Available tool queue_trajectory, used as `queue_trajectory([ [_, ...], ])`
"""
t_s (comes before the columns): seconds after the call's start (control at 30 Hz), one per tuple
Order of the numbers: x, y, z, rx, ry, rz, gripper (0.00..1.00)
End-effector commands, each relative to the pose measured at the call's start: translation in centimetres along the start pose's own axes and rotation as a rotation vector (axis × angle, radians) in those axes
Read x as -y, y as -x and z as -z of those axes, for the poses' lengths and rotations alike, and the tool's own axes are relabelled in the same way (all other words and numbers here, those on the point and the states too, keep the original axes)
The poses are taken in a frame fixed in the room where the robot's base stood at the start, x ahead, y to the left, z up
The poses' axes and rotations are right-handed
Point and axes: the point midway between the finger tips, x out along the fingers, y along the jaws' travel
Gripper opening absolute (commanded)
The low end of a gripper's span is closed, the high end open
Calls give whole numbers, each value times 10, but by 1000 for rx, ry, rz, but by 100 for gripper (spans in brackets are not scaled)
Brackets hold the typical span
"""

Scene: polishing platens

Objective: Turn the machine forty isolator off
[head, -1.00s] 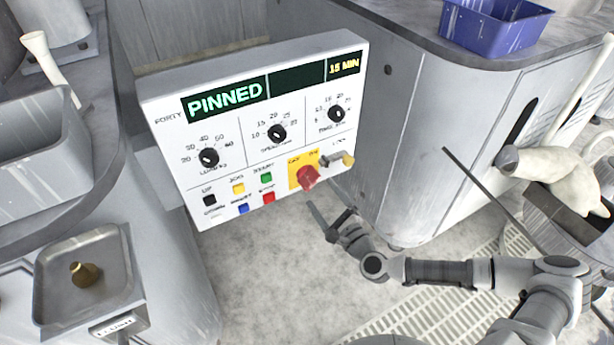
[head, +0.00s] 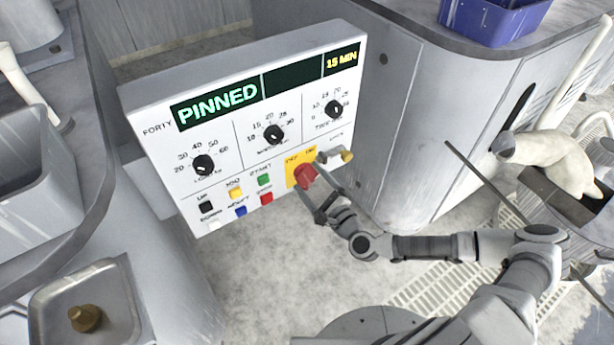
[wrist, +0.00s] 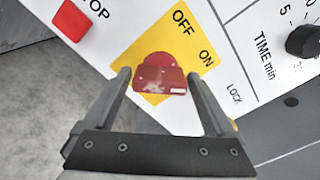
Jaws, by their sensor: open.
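The machine forty panel (head: 240,140) is white, with "FORTY" at its left and a display (head: 218,101) reading "PINNED" and "15 MIN". The isolator is a red knob (head: 304,176) on a yellow plate (head: 293,172) marked OFF and ON at the panel's lower right. In the wrist view the red knob (wrist: 160,75) lies between my two open fingers, with gaps on both sides; its flat grip faces me. OFF is printed above it and ON to the upper right. My gripper (head: 322,204) is open at the knob in the head view. I cannot tell which mark the knob points to.
A brass-coloured lock piece (head: 346,156) sticks out just right of the isolator. Coloured buttons, including a red STOP (head: 266,199), are to its left. Three black dials (head: 273,135) sit above. A grey cabinet (head: 400,120) stands close on the right.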

Motion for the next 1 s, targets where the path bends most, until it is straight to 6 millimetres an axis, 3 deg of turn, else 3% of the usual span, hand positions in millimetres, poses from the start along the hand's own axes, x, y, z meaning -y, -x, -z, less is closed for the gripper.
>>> queue_trajectory([
  [0.33,0,0,0,0,0,0,90],
  [0.7,0,0,0,0,0,0,23],
  [1.0,0,0,0,0,36,-1,22],
])
